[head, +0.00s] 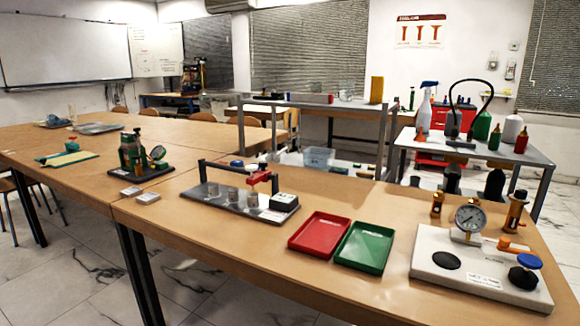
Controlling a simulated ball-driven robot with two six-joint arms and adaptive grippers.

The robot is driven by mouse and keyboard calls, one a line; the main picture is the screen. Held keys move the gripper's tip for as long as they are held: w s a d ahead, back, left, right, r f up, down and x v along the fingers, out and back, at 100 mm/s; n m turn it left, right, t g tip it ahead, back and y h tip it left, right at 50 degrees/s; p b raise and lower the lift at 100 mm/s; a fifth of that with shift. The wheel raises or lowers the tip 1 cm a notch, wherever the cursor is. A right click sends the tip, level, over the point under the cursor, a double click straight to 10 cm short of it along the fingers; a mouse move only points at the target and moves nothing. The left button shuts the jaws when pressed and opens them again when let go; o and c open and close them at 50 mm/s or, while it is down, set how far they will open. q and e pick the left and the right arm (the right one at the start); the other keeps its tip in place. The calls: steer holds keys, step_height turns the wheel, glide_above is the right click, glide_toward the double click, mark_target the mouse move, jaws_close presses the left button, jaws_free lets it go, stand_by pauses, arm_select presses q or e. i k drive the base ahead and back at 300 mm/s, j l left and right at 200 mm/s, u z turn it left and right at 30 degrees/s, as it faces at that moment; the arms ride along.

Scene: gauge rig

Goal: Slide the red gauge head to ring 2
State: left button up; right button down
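The red gauge head (258,177) hangs on the black overhead rail (226,168) of the gauge rig, near the rail's right end. The rig's dark grey base plate (205,203) lies on the wooden table. Several small grey, glassy cylinders stand in a row on the plate, at the left (213,189), middle (232,195) and right (252,200). The head is above and slightly right of the right one. Ring numbers are too small to read. Neither gripper is in view.
A red tray (320,233) and a green tray (362,248) lie right of the rig. A white board with a dial gauge (470,218) stands further right. A dark valve set (140,158) and two white blocks (148,197) are left. The table's front strip is clear.

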mark_target(260, 175)
steer(key=i+j+z, duration=0.1)
steer(key=z, duration=0.35)
steer(key=j+z, duration=0.45)
steer(key=i+j+z, duration=0.1)
steer(key=z, duration=0.35)
